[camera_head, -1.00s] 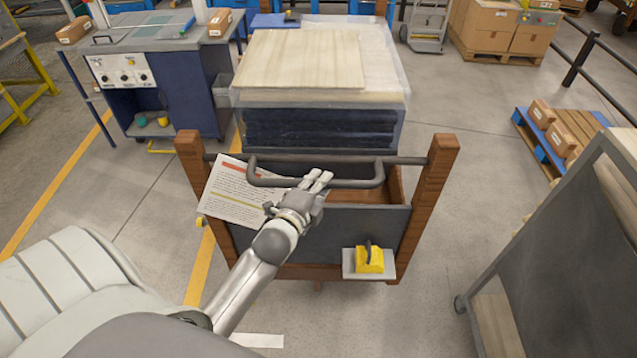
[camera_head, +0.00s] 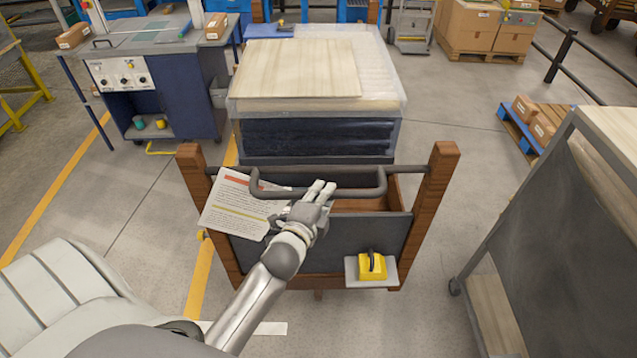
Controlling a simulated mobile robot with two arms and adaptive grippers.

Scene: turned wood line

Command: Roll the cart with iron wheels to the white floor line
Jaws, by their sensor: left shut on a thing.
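The wooden cart (camera_head: 433,200) has two brown posts, a dark front panel (camera_head: 345,232) and a bent grey handle (camera_head: 365,192) in front of me. It carries a wrapped stack of pale boards (camera_head: 300,70). Its wheels are hidden, so I cannot tell what they are made of. My right gripper is out of view. A short white strip on the floor (camera_head: 271,328) shows beside my left forearm, partly hidden by it; I cannot tell if it is the floor line.
A printed sheet (camera_head: 238,206) hangs at the handle's left and a yellow block (camera_head: 372,263) sits on the front panel. A rack on casters (camera_head: 545,230) stands close on the right. A control bench (camera_head: 165,90) stands at left, a pallet (camera_head: 553,115) at right.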

